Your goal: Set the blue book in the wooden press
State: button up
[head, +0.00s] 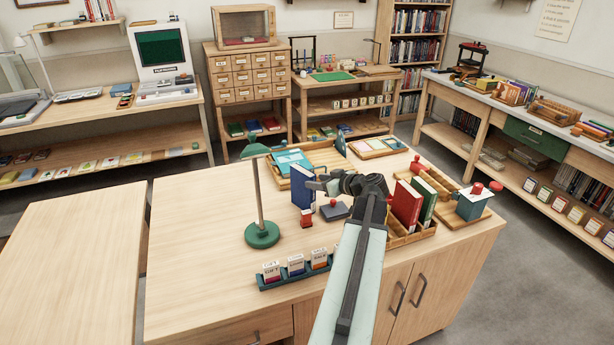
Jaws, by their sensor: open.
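The blue book (301,188) stands upright on the near wooden table, left of my gripper. My gripper (319,186) is open, with its fingertips close to the book's right edge. I cannot tell whether they touch it or reach around it. A wooden frame with rollers and red ends (432,178), which looks like the press, sits at the table's right side. My arm crosses the picture's middle and hides part of the table between.
A wooden rack (411,237) holds a red book (406,204) and a green book (427,208). A green lamp (262,234) stands left of the blue book. A dark block with a red knob (335,210) lies nearby. Label blocks (296,264) line the front. The table's left is clear.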

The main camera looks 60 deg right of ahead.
jog(key=shift+p+v, duration=0.35)
jog(key=shift+v, duration=1.5)
